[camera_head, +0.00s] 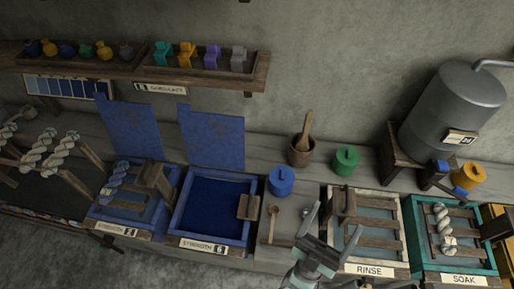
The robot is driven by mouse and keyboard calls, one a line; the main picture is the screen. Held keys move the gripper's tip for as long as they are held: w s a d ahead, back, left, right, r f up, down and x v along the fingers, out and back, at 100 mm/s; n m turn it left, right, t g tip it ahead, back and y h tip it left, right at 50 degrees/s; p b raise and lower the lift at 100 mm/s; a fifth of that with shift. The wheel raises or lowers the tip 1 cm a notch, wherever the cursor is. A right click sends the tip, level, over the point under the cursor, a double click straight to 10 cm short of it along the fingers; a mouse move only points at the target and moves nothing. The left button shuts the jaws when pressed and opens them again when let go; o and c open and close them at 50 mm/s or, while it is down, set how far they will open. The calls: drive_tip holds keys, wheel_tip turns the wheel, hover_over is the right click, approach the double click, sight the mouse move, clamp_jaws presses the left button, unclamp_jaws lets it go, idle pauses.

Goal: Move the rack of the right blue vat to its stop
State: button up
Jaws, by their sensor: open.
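The right blue vat (176,224) stands left of the middle, with dark blue liquid inside and a label that seems to read "STRENGTH 6". A brown wooden block (248,206) sits at its right rim, seemingly the handle of its rack. No rack bars show in the dark liquid. A blue lid or board stands upright behind the vat. My gripper (332,228) is open and empty at the lower middle, in front of the rinse vat's left side. It is well to the right of the block and apart from it.
The left blue vat (92,216) holds a rack with a blue skein. The rinse vat (400,262) and soak vat (493,262) stand to the right.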

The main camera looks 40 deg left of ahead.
drive_tip(key=w+a+r+n+g+y+p, duration=0.2)
drive_tip(key=w+a+r+g+y+p, duration=0.25)
drive_tip(key=w, duration=0.45)
drive_tip(key=w+a+f+n+g+h+p, duration=0.1)
drive_tip(key=w+a+f+g+h+p, duration=0.1)
drive_tip(key=w+a+f+g, duration=0.5)
drive_tip(key=w+a+f+n+g+h+p, duration=0.1)
drive_tip(key=w+a+f+h, duration=0.3)
drive_tip(key=w, duration=0.6)
drive_tip(key=w+a+f+g+h+p, duration=0.1)
drive_tip(key=w+a+f+g+p, duration=0.1)
drive_tip(key=w+a+f+g, duration=0.45)
drive_tip(key=m+g+h, duration=0.1)
drive_tip(key=g+h, duration=0.3)
drive_tip(key=g, duration=0.6)
hover_over(249, 202)
wheel_tip(249, 202, down, 7)
wheel_tip(249, 202, down, 25)
drive_tip(key=b, duration=2)
drive_tip(key=shift+f, duration=0.15)
drive_tip(key=shift+f, duration=0.35)
drive_tip(key=shift+c, duration=0.3)
